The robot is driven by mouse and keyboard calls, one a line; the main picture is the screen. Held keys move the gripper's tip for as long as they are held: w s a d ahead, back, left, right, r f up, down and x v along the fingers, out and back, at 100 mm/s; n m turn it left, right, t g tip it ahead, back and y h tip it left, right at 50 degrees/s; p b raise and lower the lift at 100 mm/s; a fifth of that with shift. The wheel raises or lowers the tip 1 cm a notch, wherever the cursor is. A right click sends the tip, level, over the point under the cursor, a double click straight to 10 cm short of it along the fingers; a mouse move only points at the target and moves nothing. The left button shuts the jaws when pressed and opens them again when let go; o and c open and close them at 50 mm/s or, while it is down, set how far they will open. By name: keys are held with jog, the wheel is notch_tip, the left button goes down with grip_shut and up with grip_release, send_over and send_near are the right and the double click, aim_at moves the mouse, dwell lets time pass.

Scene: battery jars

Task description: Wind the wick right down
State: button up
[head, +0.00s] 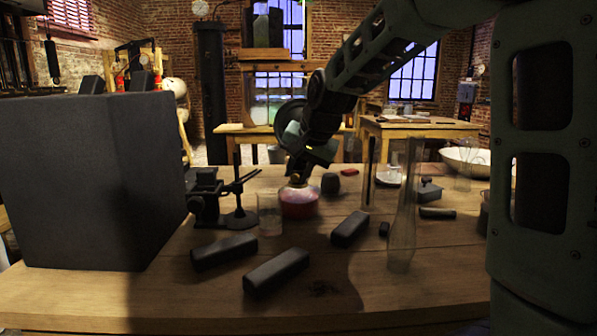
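A small oil lamp with a red-pink glass font (298,204) stands upright on the wooden table (200,295). Its pale metal burner shows only as a small patch on top. No glass sits over it. The wick and its winding knob are too small or hidden to make out. My gripper (299,177) points down at the burner from directly above. Its fingers are dark and small, and I cannot tell whether they are open, shut or touching the burner.
A tall clear glass chimney (404,215) stands to the right of the lamp. A clear beaker (269,214) and a dark stand (240,218) are to the left. Dark blocks (276,270) lie in front. A large dark box (95,185) fills the left.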

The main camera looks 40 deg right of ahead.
grip_shut()
jog(key=shift+r+p, duration=0.15)
jog(key=shift+p, duration=0.35)
jog(key=shift+w+a+r+g+h+p, duration=0.1)
jog(key=shift+a+r+g+h+p, duration=0.2)
jog(key=shift+p, duration=0.7)
jog(key=shift+w+n+g+h+p, duration=0.15)
jog(key=shift+n+g+h+p, duration=0.35)
jog(key=shift+p, duration=0.6)
jog(key=g+h+p, duration=0.3)
jog(key=shift+w+a+f+n+g+p, duration=0.25)
jog(key=shift+w+a+n+g+p, duration=0.05)
jog(key=shift+w+a+g, duration=0.1)
jog(key=shift+w+f+n+g+h+p, duration=0.1)
jog(key=shift+n+g+h+p, duration=0.05)
jog(key=shift+g+h+p, duration=0.4)
jog(key=shift+w+f+n+g+h+p, duration=0.1)
jog(key=shift+n+g+h+p, duration=0.05)
jog(key=shift+g+h+p, duration=0.4)
jog(key=shift+f+h, duration=0.1)
jog(key=shift+h, duration=0.2)
